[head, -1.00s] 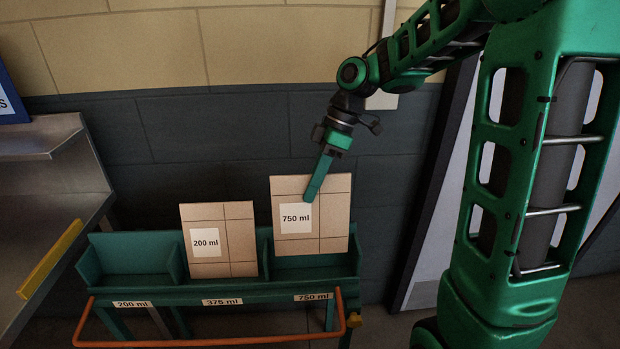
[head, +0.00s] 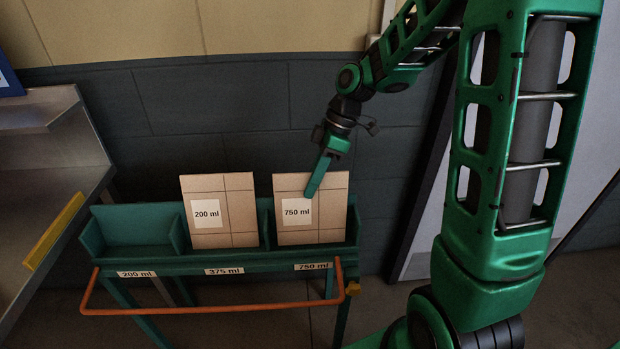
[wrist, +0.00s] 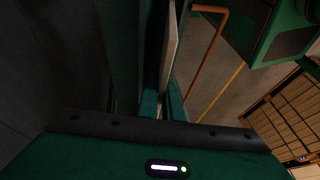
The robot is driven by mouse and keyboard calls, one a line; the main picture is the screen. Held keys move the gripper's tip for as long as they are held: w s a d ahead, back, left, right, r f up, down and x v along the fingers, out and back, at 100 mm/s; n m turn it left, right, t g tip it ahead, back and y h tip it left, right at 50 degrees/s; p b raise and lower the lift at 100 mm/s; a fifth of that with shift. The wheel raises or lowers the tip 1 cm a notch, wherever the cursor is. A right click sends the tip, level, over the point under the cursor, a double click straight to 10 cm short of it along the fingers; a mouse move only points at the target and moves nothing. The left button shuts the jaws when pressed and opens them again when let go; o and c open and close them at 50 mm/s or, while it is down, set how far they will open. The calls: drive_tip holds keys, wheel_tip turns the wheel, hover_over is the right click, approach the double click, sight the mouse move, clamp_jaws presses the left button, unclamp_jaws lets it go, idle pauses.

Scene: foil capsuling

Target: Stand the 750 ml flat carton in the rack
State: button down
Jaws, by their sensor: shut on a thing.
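The 750 ml flat carton (head: 318,225) is a tan panel with a white label, upright in the right-hand compartment of the green rack (head: 190,262), above the rack's 750 ml label. Its lower edge is hidden behind the rack's front wall. My gripper (head: 312,190) comes from above and is shut on the carton's upper part, one finger across its front face. In the wrist view the carton (wrist: 171,50) shows edge-on between the fingers. A 200 ml carton (head: 208,238) stands in the middle compartment, above the 375 ml label.
The left compartment (head: 140,258), above the 200 ml label, is empty. An orange rail (head: 210,309) runs along the rack's front. A metal bench (head: 50,170) with a yellow edge strip stands at left. A dark wall is close behind.

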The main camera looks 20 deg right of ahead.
drive_tip(key=shift+f, duration=0.15)
drive_tip(key=c, duration=1.9)
unclamp_jaws()
drive_tip(key=shift+o, duration=0.2)
drive_tip(key=v, duration=1)
drive_tip(key=shift+d+r, duration=0.2)
drive_tip(key=shift+r, duration=0.2)
